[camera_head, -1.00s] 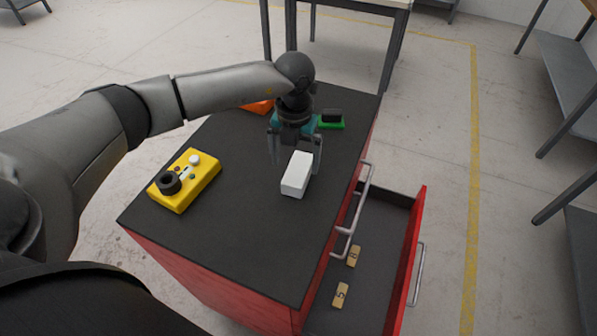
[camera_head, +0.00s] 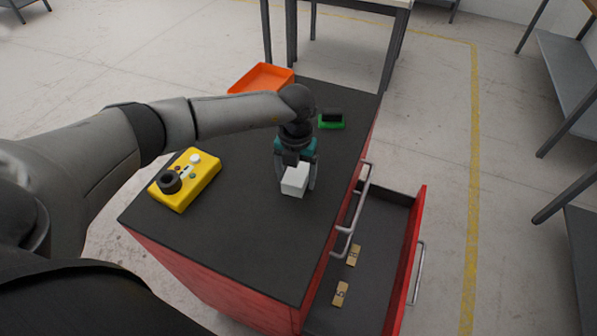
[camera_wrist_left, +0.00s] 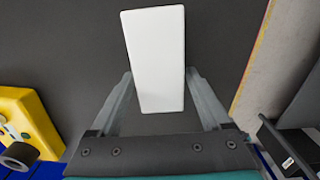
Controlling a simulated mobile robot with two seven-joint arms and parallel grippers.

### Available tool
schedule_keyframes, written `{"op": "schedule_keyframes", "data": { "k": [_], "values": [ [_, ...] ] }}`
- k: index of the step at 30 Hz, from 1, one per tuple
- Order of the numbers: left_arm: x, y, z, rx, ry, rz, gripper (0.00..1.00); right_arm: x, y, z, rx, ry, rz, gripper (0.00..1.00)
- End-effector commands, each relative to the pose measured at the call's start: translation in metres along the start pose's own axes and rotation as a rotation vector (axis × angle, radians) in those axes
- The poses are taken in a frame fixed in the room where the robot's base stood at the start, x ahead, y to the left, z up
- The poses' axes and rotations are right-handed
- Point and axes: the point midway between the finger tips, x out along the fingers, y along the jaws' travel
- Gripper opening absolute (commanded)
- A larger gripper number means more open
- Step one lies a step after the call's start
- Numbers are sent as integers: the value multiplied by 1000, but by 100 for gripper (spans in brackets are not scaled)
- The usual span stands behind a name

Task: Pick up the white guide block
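The white guide block (camera_head: 295,182) lies on the dark top of the red cabinet, near its drawer side. My left gripper (camera_head: 297,174) is low over the block from behind, with its fingers apart. In the left wrist view the block (camera_wrist_left: 154,55) extends up between the two fingertips (camera_wrist_left: 160,76), one on either side. The fingertips look very near its sides; I cannot tell whether they touch. The gripper hides the block's far part in the head view. My right gripper is not in view.
A yellow control box (camera_head: 187,182) with a black knob stands left of the block. A green item with a black top (camera_head: 331,121) and an orange tray (camera_head: 262,78) are at the back. A red drawer (camera_head: 408,250) stands open at right, holding small numbered tan blocks (camera_head: 340,294).

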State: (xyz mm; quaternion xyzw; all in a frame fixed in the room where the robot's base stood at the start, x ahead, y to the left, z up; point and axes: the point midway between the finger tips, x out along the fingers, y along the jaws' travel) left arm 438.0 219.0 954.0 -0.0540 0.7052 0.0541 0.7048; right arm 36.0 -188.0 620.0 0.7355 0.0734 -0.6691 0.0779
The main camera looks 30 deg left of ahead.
Motion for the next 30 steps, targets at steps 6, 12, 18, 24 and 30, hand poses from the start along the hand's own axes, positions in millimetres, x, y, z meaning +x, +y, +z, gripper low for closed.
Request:
{"op": "schedule_keyframes", "data": {
  "k": [6,12,18,24,30],
  "values": [
    [0,0,0,0,0,0,55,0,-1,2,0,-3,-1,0],
    [0,0,0,0,-1,0,32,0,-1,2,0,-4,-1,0],
    [-1,0,0,-1,-1,0,10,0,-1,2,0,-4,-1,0],
    [-1,0,1,-1,-2,-1,0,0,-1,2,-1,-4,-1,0],
    [-2,0,1,-1,-2,-1,0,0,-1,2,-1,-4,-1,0]
  ]
}}
